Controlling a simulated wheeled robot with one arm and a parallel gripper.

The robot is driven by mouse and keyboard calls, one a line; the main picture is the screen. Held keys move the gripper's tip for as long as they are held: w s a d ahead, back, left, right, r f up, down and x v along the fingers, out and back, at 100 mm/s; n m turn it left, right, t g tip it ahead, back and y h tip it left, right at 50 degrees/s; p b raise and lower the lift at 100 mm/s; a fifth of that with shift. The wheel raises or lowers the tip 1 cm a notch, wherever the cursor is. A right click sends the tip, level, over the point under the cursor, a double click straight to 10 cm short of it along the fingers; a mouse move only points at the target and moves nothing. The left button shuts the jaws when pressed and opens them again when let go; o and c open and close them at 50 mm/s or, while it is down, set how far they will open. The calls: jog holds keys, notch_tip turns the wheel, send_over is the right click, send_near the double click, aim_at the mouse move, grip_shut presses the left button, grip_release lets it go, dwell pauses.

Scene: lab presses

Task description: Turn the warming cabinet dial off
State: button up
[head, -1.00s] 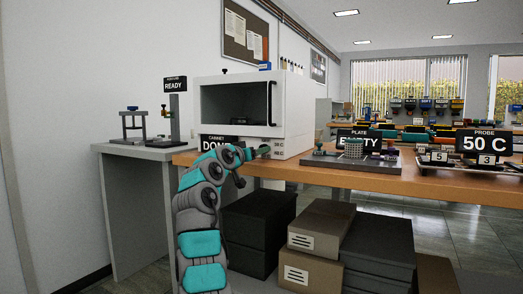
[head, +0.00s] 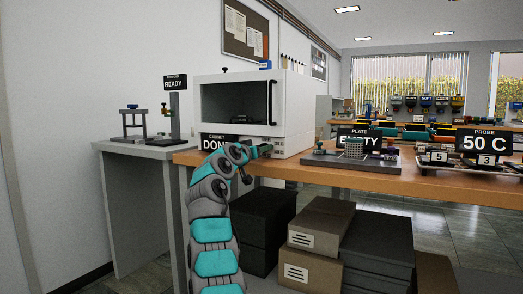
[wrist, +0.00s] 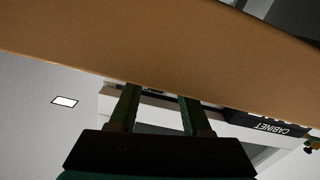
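The warming cabinet (head: 296,108) is a white box with a dark window and a black vertical handle, standing on the wooden bench. Its door looks shut. A black cabinet sign (head: 214,142), partly hidden by my arm, stands at its lower front; it shows upside down in the wrist view (wrist: 268,124). My gripper (head: 266,149) is at the lower front of the cabinet, right of the sign. In the wrist view its two fingers (wrist: 158,94) are apart, with nothing clearly between them. I cannot make out the dial; the gripper or bench edge may hide it.
The wooden bench (head: 350,180) has its edge close to my gripper. A plate device (head: 330,159) with an "EMPTY" sign (head: 359,140) stands right of the cabinet. Boxes (head: 318,228) fill the space below. A grey side table (head: 150,149) is at left.

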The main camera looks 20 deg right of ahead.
grip_shut()
